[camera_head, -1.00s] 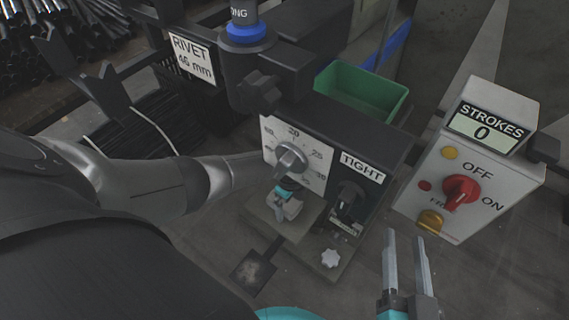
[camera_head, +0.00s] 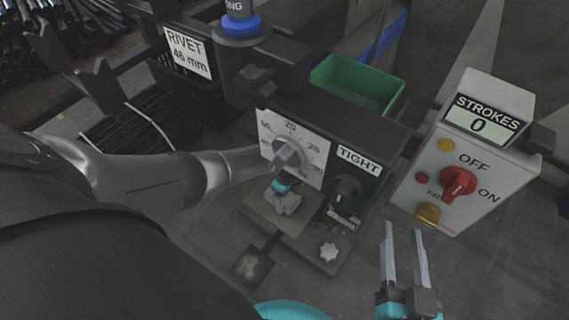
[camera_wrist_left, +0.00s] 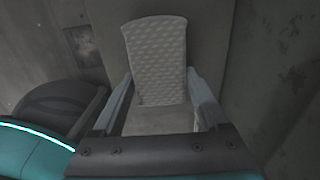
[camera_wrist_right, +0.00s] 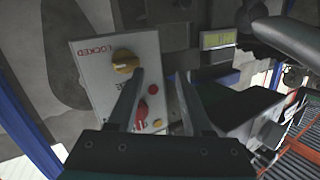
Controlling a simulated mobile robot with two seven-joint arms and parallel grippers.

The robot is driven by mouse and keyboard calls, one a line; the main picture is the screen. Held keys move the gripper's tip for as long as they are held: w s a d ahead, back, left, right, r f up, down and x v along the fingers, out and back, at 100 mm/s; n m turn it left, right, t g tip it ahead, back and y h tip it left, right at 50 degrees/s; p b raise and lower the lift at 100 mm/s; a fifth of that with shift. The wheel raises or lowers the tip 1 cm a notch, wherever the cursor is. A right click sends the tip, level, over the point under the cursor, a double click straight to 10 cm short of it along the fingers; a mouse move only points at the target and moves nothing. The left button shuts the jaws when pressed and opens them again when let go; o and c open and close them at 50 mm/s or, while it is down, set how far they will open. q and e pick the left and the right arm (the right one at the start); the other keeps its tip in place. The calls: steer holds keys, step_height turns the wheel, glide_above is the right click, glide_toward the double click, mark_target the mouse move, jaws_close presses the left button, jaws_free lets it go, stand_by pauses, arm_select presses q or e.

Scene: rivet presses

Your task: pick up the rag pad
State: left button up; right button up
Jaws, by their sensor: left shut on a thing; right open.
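The rag pad (camera_wrist_left: 157,62) is a pale grey, quilted-looking pad in the left wrist view. It sits between the two fingers of my left gripper (camera_head: 285,200), which is shut on it. In the head view this gripper is small, just below the dial panel, over the press's base plate, and I cannot clearly tell pad from fingers there. Whether the pad still touches the plate is hard to tell. My right gripper (camera_head: 405,255) is open and empty, in front of the white switch box. Its two fingers also show in the right wrist view (camera_wrist_right: 158,90).
The press has a dial panel (camera_head: 300,150) and a TIGHT knob (camera_head: 347,188). A green bin (camera_head: 357,85) stands behind. The STROKES switch box (camera_head: 465,160) is at right.

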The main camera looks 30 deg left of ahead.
mark_target(287, 197)
arm_select(q)
steer(key=shift+r, duration=0.1)
arm_select(e)
steer(key=shift+w+d, duration=0.1)
steer(key=shift+w, duration=0.05)
